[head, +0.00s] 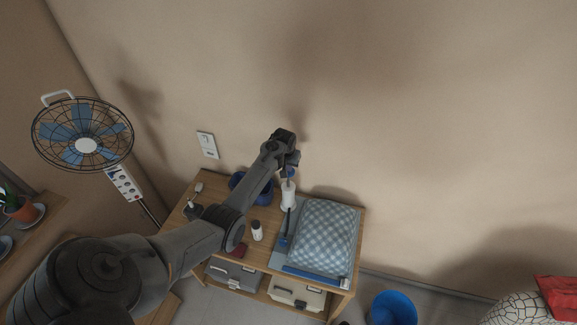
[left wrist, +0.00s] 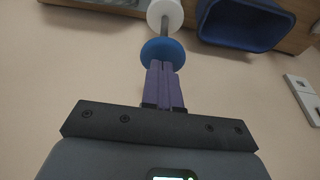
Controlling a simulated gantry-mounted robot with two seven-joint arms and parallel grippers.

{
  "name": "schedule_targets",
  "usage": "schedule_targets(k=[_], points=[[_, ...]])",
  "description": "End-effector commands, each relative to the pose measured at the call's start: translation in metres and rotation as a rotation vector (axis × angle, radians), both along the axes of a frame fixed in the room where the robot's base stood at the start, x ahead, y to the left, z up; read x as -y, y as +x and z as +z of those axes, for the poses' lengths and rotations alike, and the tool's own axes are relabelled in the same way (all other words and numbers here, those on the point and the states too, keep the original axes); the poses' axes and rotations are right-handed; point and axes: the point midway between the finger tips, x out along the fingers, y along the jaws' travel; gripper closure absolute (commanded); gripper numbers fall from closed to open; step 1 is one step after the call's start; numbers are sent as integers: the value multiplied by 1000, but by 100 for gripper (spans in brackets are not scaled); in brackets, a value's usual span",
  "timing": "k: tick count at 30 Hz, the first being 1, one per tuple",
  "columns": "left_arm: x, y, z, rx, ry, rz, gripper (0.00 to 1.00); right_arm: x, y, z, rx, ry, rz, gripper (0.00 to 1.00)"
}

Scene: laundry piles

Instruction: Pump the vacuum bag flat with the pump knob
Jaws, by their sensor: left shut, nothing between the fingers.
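The vacuum bag (head: 325,235), puffed up with blue-and-white checked fabric inside, lies on the wooden table. A white pump (head: 288,193) stands at the bag's left rear. The left wrist view shows the pump's white body (left wrist: 165,12), a thin grey rod and the round blue pump knob (left wrist: 162,51). My left gripper (left wrist: 165,68) is shut and empty, its purple fingertips at the knob's near face; I cannot tell whether they touch it. In the head view my left gripper (head: 291,166) is over the pump and partly hides the knob. My right gripper is not in view.
A dark blue bin (head: 238,183) stands behind my left arm on the table (head: 357,222); it also shows in the left wrist view (left wrist: 245,25). A white bottle (head: 257,230) stands left of the bag. A blue bucket (head: 392,308) is on the floor. A fan (head: 83,135) stands left.

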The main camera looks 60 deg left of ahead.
Motion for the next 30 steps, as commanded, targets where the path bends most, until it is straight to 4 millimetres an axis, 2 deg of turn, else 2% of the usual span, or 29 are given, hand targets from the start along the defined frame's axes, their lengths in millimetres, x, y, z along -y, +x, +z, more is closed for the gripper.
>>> schedule_targets(k=[14,17,21,24,30], points=[[0,0,-6,1,1,0,100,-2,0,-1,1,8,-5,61],[0,0,-21,-2,-1,0,100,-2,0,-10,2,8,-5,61],[0,-1,-56,-2,-2,0,100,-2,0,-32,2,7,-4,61],[0,0,-75,-2,-2,0,100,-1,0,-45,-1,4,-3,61],[0,0,-88,-1,-1,0,100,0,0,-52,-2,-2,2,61]])
